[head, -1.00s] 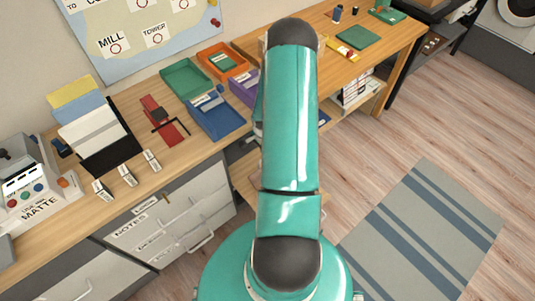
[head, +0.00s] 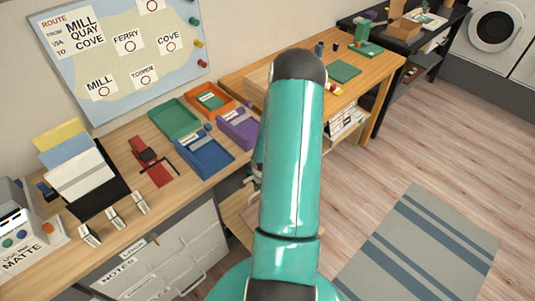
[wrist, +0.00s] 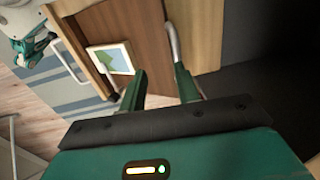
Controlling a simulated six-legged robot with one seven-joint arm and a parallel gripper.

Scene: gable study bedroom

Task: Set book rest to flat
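My gripper (wrist: 160,88) shows in the wrist view with its two green fingers apart and nothing visible between them. Past the fingers are brown wooden panels (wrist: 139,30), a grey metal bar (wrist: 172,42) near the right fingertip, and a small white-framed picture (wrist: 112,58) by the left finger. I cannot tell whether these belong to the book rest. In the head view my arm covers the middle of the desk and hides my gripper. A light wooden piece (head: 258,82) shows just left of the arm; I cannot tell if it is the book rest.
The long wooden desk (head: 118,159) holds a black rack (head: 88,207) of cards, a red device (head: 153,167), and green (head: 172,115), orange, blue and purple trays. A green mat (head: 344,71) lies right of my arm. Open floor (head: 411,150) and a striped rug (head: 420,250) lie at right.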

